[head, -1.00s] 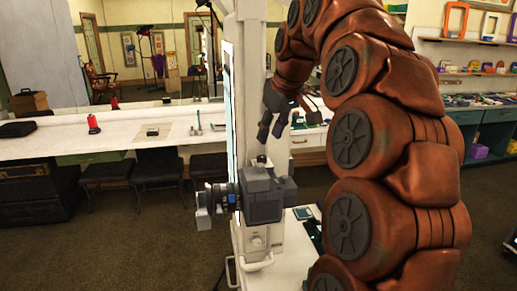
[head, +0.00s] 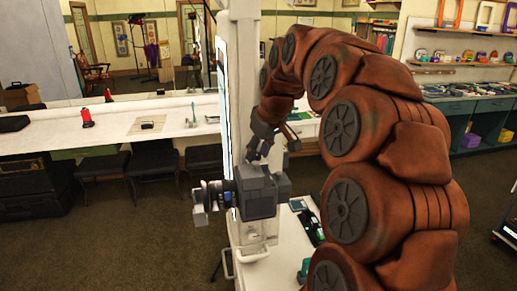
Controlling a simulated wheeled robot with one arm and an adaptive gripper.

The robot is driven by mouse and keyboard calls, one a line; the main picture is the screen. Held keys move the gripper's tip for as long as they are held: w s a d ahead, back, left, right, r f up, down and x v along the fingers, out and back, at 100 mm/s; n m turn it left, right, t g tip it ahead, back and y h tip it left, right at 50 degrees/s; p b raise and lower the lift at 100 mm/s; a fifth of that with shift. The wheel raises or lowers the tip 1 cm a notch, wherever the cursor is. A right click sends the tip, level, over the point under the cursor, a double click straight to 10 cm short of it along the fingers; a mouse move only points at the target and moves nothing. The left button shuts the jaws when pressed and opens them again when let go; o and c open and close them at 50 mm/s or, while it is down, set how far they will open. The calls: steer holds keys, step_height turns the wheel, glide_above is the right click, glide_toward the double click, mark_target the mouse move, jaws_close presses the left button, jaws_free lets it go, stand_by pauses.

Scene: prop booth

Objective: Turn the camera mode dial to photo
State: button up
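A dark grey camera (head: 257,196) with its lens (head: 212,194) facing left stands on a pale stand in the middle of the head view. The mode dial cannot be picked out at this size, and the camera's top is partly behind my fingers. My gripper (head: 259,150) comes down from the rust-red arm, with its dark fingers just above the camera's top. I cannot tell whether the fingertips touch it. The gap between the fingers is too small and dark to judge, and I see nothing held.
A tall white panel (head: 240,60) rises right behind the camera. A white counter (head: 60,135) with a red item (head: 87,117) and dark chairs (head: 157,170) below runs along the left. Small items lie on the white surface right of the camera. Open floor lies at front left.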

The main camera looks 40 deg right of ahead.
steer(key=shift+f, duration=0.1)
jaws_close()
stand_by(0.3)
steer(key=shift+f+b, duration=0.1)
steer(key=shift+b, duration=0.4)
steer(key=shift+m+b, duration=0.35)
steer(key=shift+m, duration=0.05)
steer(key=m+b, duration=0.1)
steer(key=b, duration=0.1)
steer(key=m+h+b, duration=0.1)
steer(key=m+b, duration=0.1)
steer(key=shift+w+a+f+h, duration=0.1)
steer(key=shift+a+h, duration=0.05)
steer(key=shift+h, duration=0.15)
steer(key=m+h+b, duration=0.1)
steer(key=m+b, duration=0.1)
steer(key=m, duration=0.1)
steer(key=shift+w+a+m+g+b, duration=0.1)
steer(key=shift+m+g+b, duration=0.2)
steer(key=shift+g+b, duration=0.1)
steer(key=m, duration=0.1)
steer(key=m+b, duration=0.1)
steer(key=m+g+h, duration=0.1)
steer(key=m, duration=0.1)
steer(key=shift+w+a+r+b, duration=0.15)
steer(key=shift+r+b, duration=0.1)
steer(key=shift+b, duration=0.15)
steer(key=shift+m, duration=0.3)
